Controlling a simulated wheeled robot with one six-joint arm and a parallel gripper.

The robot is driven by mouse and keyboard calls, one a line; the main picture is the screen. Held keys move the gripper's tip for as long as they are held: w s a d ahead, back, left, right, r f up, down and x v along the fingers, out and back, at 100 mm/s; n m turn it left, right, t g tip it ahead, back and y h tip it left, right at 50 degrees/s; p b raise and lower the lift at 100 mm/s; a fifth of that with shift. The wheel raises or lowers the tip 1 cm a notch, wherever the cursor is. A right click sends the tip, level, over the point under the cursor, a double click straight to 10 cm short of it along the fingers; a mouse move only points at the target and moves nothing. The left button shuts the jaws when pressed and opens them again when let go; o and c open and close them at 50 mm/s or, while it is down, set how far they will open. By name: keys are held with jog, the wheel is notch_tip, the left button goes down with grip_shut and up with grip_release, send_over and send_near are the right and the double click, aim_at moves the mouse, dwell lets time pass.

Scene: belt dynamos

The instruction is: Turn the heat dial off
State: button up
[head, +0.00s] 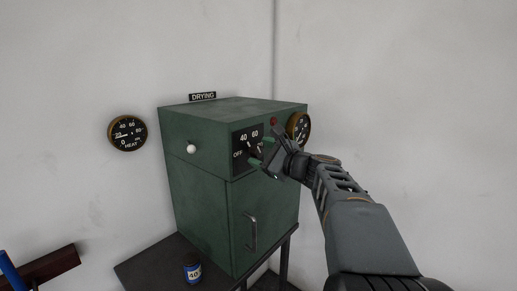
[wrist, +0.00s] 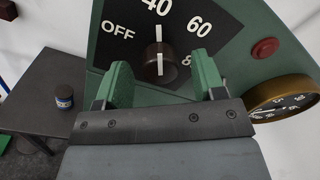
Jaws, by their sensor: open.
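The heat dial is a dark round knob (wrist: 159,65) with a white pointer line on a black plate (wrist: 121,48) marked OFF, 40, 60 and a partly hidden 8. Its line stands upright in the wrist view, toward the 40. In the head view the plate (head: 238,144) is on the front of the green cabinet (head: 205,195), and my gripper partly covers the knob. My gripper (wrist: 162,62) is open, its green fingers left and right of the knob with visible gaps. The head view also shows my gripper (head: 262,152) at the dial.
A red button (wrist: 265,48) and a brass-rimmed gauge (wrist: 285,100) lie right of the dial. A HEAT gauge (head: 127,133) hangs on the wall at left. The cabinet has a white knob (head: 191,149) and a door handle (head: 252,234). A blue jar (head: 192,271) stands on the dark table (head: 150,265).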

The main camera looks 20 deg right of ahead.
jog(key=shift+w+a, duration=0.3)
jog(key=shift+w, duration=0.35)
jog(key=c, duration=0.9)
jog(key=shift+f, duration=0.15)
